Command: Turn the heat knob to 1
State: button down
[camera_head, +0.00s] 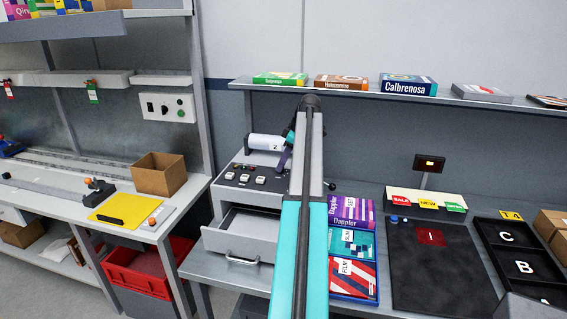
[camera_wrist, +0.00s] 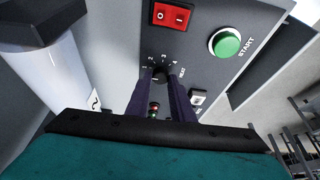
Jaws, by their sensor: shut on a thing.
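The heat knob (camera_wrist: 160,73) is a small black dial on the grey machine panel in the wrist view. White numbers are printed around its far side and a small label lies to its right. My gripper (camera_wrist: 161,82) has its two dark purple fingers closed on the knob's sides. The fingers hide much of the knob, and I cannot tell which number it points to. In the head view my arm hides the knob, and part of my gripper (camera_head: 285,158) shows beside the machine (camera_head: 240,197).
A red rocker switch (camera_wrist: 171,16) and a green START button (camera_wrist: 225,42) are on the panel. The machine's drawer (camera_head: 242,237) is open. Several boxes (camera_head: 352,245) lie right of the machine, and a shelf (camera_head: 350,92) runs behind.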

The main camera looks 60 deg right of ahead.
jog(key=shift+d, duration=0.1)
jog(key=c, duration=1.5)
grip_release()
jog(key=shift+c, duration=0.2)
jog(key=b+v, duration=0.3)
jog(key=v, duration=1.1)
